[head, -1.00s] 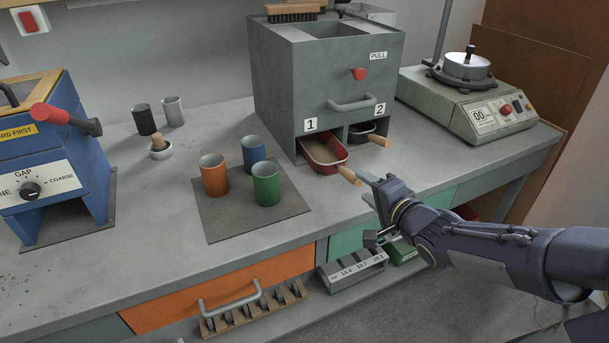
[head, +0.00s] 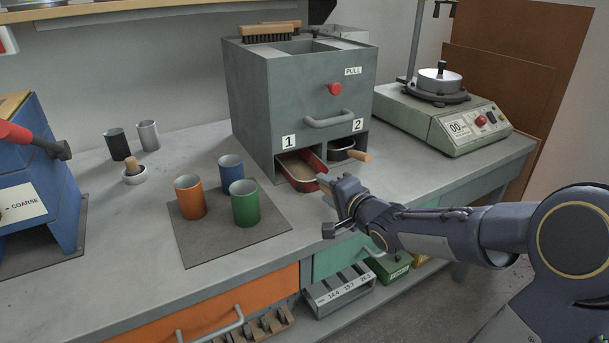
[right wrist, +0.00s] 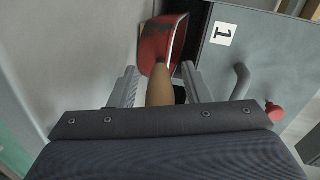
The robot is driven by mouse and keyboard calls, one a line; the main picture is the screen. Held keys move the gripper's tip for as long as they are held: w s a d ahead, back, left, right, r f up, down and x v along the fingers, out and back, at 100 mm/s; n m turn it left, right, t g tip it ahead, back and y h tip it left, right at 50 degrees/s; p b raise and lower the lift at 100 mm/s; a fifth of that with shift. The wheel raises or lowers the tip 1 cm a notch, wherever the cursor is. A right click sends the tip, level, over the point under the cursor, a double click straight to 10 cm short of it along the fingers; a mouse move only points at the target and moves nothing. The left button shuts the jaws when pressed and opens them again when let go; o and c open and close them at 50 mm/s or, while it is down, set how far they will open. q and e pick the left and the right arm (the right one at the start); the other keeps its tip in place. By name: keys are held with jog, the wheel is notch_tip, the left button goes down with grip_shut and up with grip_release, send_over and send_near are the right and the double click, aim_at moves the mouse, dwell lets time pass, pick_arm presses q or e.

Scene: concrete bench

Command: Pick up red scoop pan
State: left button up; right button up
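The red scoop pan (head: 300,172) sits in the slot marked 1 at the foot of the grey box, its front part sticking out over the bench. Its tan wooden handle points towards me and is mostly hidden by my right gripper (head: 328,209) in the head view. In the right wrist view the red pan (right wrist: 160,40) is ahead, and its handle (right wrist: 160,90) lies between the two fingers of my open right gripper (right wrist: 158,80). Gaps show on both sides of the handle. My left gripper is not in view.
The grey box (head: 250,110) has a second, dark pan (head: 341,150) with a wooden handle in slot 2, close by on the right. Orange (head: 190,198), blue (head: 231,172) and green (head: 244,203) cups stand on a mat to the left. A scale (head: 450,125) stands at right.

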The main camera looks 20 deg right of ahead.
grip_shut()
jog(key=shift+r, duration=0.15)
